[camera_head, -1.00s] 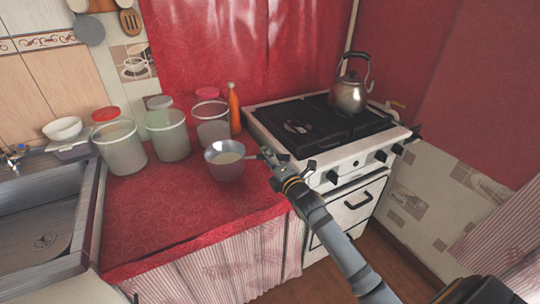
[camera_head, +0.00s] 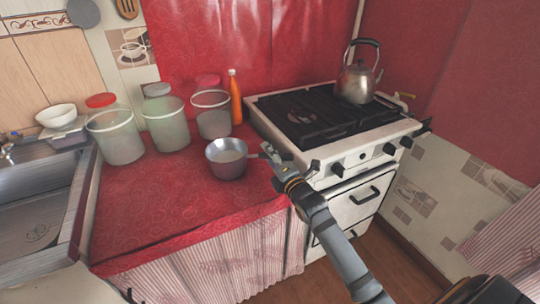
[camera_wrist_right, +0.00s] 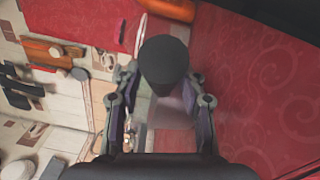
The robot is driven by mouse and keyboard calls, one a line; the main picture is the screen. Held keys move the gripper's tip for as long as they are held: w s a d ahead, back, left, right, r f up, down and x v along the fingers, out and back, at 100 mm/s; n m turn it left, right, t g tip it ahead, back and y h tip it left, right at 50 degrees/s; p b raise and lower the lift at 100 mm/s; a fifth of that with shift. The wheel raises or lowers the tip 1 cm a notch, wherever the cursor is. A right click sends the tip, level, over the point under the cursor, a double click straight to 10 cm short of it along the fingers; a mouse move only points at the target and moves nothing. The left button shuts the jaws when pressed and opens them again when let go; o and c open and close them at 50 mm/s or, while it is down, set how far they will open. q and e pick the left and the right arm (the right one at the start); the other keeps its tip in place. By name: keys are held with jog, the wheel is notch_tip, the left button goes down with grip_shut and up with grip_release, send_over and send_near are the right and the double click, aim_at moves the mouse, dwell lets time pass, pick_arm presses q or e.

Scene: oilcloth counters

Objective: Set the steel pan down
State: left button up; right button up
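The steel pan (camera_head: 214,158) is upright over the red cloth counter (camera_head: 160,208), in front of the jars. It is low over the cloth, and I cannot tell whether its base touches. Its handle points right, to my right gripper (camera_head: 267,150). In the right wrist view the dark handle (camera_wrist_right: 164,62) lies between the two fingers of my right gripper (camera_wrist_right: 163,75), which are close in on both sides, shut on it. The pan's body is mostly hidden or blurred there. My left gripper is not in view.
Several lidded jars (camera_head: 167,126) and an orange bottle (camera_head: 236,105) stand behind the pan. The white stove (camera_head: 322,157) with a kettle (camera_head: 354,82) is to the right. A sink (camera_head: 35,215) is at the left. The counter's front left is clear.

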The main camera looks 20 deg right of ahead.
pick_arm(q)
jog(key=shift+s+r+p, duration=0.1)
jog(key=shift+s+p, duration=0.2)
pick_arm(e)
jog(key=s, duration=1.2)
jog(key=shift+d+f, duration=0.15)
jog(key=shift+d, duration=0.15)
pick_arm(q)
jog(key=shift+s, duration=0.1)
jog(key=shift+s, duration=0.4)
